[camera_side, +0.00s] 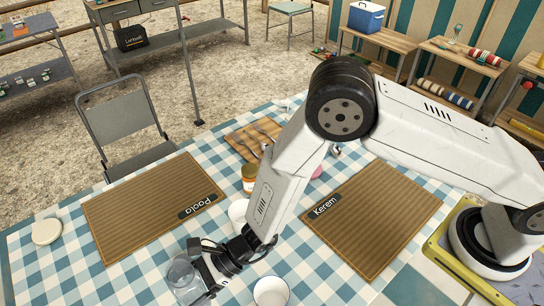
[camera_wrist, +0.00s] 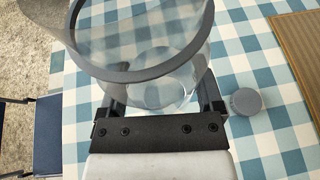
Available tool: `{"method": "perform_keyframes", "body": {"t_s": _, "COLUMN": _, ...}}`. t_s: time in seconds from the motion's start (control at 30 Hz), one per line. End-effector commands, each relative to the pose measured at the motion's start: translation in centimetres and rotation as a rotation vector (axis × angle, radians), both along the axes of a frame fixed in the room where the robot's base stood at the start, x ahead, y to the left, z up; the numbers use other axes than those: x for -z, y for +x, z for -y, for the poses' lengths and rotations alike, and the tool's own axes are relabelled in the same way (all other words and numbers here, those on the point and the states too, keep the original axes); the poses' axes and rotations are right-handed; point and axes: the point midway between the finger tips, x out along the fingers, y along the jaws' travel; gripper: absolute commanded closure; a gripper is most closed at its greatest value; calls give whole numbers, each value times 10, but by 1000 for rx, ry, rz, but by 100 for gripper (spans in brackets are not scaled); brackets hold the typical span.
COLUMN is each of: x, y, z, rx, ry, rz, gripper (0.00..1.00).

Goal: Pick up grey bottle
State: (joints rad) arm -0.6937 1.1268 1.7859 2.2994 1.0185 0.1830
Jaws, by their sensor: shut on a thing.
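The grey bottle (camera_wrist: 140,40) is see-through, with a dark grey ring around it, and fills the upper middle of the wrist view. My gripper (camera_wrist: 160,98) is shut on it, one finger on each side. In the side view the bottle (camera_side: 181,271) shows as a pale clear shape at the lower left, at the tip of my gripper (camera_side: 200,278). The bottle looks tilted in the wrist view; whether its base touches the table cannot be told.
A small grey round lid-like piece (camera_wrist: 245,101) lies right of the bottle on the checked tablecloth (camera_wrist: 265,135). Two brown placemats (camera_side: 140,205) (camera_side: 375,215), an orange-labelled jar (camera_side: 249,180), white cups (camera_side: 271,291) and a cutting board (camera_side: 250,137) share the table. A chair (camera_side: 125,125) stands behind.

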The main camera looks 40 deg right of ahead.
Motion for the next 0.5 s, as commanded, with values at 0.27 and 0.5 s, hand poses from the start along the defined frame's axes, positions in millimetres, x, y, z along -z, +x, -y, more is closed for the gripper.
{"method": "perform_keyframes", "body": {"t_s": 0.27, "x": -21, "y": -11, "z": 11, "rx": 2, "ry": 2, "rz": 1, "gripper": 98}}
{"method": "perform_keyframes", "body": {"t_s": 0.5, "x": -33, "y": -24, "z": 23, "rx": 1, "ry": 2, "rz": 1, "gripper": 98}}
